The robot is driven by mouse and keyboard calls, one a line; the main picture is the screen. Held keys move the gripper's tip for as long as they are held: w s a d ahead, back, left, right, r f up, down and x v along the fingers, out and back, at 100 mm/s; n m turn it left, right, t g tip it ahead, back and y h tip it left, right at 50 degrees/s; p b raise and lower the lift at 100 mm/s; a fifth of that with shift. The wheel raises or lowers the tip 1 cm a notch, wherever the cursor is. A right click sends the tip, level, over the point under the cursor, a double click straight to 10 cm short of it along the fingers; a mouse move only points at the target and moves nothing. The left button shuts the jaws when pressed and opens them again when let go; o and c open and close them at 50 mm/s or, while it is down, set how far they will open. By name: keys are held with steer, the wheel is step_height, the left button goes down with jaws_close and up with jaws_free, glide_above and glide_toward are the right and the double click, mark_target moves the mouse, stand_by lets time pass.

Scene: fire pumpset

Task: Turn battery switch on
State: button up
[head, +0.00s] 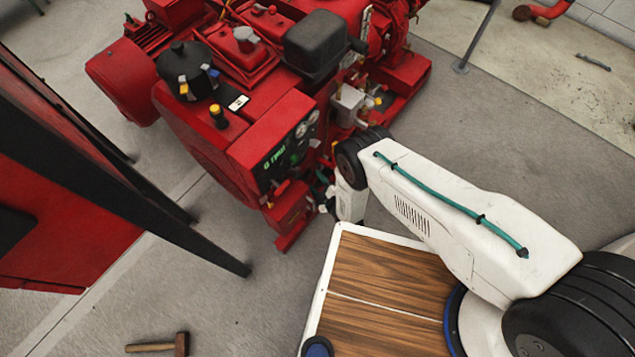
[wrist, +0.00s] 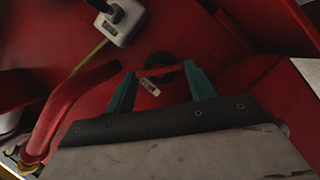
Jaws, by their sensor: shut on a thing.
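The battery switch (wrist: 174,84) sits on the red pump set in the wrist view, with a red handle and a dark round base. A small pale tag (wrist: 149,88) hangs beside it. My gripper (wrist: 160,70) has its two teal fingers on either side of the red handle and is shut on it. In the head view my arm reaches to the lower front of the red pump set (head: 215,145), below its gauge panel (head: 290,152). The switch is hidden there, and my wrist covers most of the gripper.
A white box with a black knob (wrist: 122,22) and a curved red pipe (wrist: 68,112) lie near the gripper. A red cabinet with black posts (head: 70,215) stands at left. A hammer (head: 165,346) lies on open grey floor.

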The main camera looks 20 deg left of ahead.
steer(key=shift+s+n, duration=0.1)
steer(key=shift+n, duration=0.3)
steer(key=shift+f, duration=0.1)
steer(key=o, duration=0.7)
steer(key=shift+a, duration=0.1)
steer(key=v, duration=0.8)
steer(key=shift+f, duration=0.15)
